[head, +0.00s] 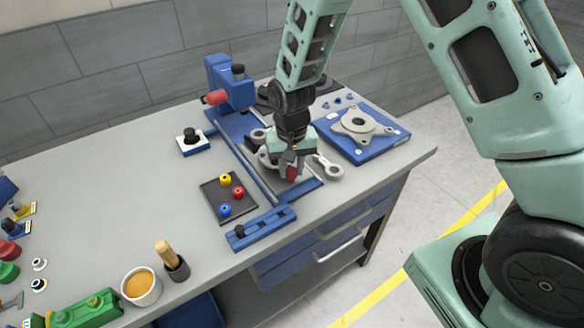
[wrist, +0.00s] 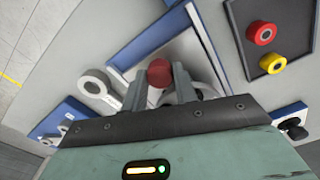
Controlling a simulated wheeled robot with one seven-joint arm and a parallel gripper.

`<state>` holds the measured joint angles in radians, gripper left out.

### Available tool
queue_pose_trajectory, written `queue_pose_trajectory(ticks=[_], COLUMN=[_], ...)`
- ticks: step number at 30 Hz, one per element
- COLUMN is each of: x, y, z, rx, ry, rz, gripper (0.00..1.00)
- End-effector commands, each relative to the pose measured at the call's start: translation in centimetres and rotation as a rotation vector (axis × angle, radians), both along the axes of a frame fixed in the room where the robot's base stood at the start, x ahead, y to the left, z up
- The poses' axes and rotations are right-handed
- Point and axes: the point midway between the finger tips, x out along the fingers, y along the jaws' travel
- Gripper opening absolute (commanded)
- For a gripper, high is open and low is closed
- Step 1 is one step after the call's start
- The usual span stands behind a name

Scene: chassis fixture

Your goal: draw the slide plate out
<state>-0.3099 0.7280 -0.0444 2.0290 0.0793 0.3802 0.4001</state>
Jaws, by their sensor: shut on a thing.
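My gripper (head: 291,167) points down over the blue fixture, with its fingers closed around a red knob (head: 291,174). In the wrist view the red knob (wrist: 159,72) sits between the two fingertips of my gripper (wrist: 160,85). Under it lies a grey plate (wrist: 155,45) edged with blue; I take it for the slide plate, and its blue-edged front end (head: 306,191) shows in the head view. A pale metal part with a ring-shaped end (head: 329,168) lies under and beside my gripper, which hides much of it. How the knob joins the plate is hidden.
A blue clamp (head: 232,84) with a red handle stands at the fixture's back. A blue rail (head: 262,229) lies in front. A dark tray (head: 213,207) with coloured knobs is on the left; a blue plate (head: 384,143) bearing a flanged part is on the right.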

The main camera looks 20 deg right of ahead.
Motion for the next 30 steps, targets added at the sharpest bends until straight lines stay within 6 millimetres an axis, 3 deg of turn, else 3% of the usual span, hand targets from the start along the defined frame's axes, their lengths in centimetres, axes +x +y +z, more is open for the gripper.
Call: queue_pose_trajectory(ticks=[9, 10, 12, 23, 30], x=[-0.5, -0.5, -0.5, -0.2, -0.1], y=[-0.1, -0.1, -0.1, 0.0, 0.0], z=[-0.1, -0.1, -0.1, 0.4, 4.3], rx=[-0.003, -0.004, -0.003, -0.002, -0.001], ry=[0.014, 0.015, 0.014, 0.006, 0.001], rz=[0.002, 0.002, 0.001, 0.001, 0.001], gripper=[0.00, 0.37, 0.51, 0.51, 0.51])
